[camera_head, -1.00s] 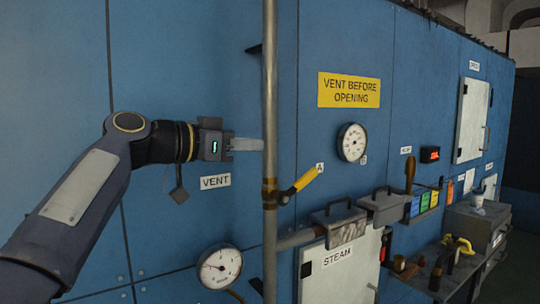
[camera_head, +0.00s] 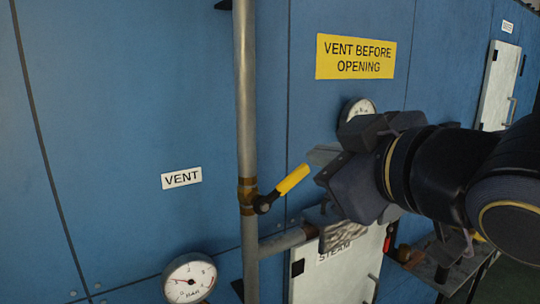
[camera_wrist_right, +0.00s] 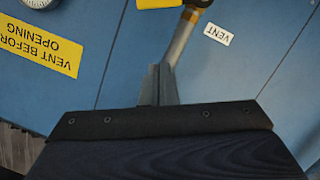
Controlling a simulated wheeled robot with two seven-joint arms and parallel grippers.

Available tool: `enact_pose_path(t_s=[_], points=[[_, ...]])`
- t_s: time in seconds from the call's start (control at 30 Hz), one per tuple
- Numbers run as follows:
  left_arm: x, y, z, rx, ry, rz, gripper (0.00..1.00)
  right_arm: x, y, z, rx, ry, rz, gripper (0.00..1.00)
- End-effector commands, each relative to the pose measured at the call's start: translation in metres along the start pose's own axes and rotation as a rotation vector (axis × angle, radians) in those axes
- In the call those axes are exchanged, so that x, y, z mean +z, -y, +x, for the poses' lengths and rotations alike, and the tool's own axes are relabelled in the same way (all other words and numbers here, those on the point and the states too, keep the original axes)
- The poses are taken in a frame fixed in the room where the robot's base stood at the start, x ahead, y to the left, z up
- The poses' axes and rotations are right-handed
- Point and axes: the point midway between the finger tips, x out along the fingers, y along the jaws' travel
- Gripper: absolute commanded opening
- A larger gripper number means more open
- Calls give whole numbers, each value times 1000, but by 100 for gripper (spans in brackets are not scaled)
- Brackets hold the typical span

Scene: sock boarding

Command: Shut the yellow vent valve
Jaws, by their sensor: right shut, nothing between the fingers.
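The yellow vent valve handle (camera_head: 291,180) slants up and to the right from its dark pivot on the brass valve body (camera_head: 247,190). That body sits on the vertical grey pipe (camera_head: 246,100), right of the VENT label (camera_head: 181,178). My right gripper (camera_head: 322,155) comes in from the right, shut and empty, its tips just above and right of the handle's free end. In the right wrist view, the shut fingers (camera_wrist_right: 158,84) lie below a yellow piece (camera_wrist_right: 158,3), likely the handle, cut by the top edge, with a gap between. My left gripper is out of view.
A yellow VENT BEFORE OPENING sign (camera_head: 356,57) is on the blue wall above my right gripper. A dial gauge (camera_head: 190,279) is low left of the pipe. A side pipe (camera_head: 281,241) runs toward the STEAM door (camera_head: 345,278).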

Motion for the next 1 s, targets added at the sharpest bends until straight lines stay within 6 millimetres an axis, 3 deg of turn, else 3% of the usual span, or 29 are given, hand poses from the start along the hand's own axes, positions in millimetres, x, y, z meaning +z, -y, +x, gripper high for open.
enact_pose_path(t_s=[0.17,0.57,0.6,0.8,1.0], points=[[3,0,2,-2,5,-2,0,-2,0,17,0,-2,-3,0],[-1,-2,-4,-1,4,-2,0,-2,0,100,0,1,-2,0],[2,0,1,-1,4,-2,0,6,1,104,1,0,-1,0],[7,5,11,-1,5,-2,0,32,1,108,1,-1,0,0],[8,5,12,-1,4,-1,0,38,0,109,1,-2,0,0]])
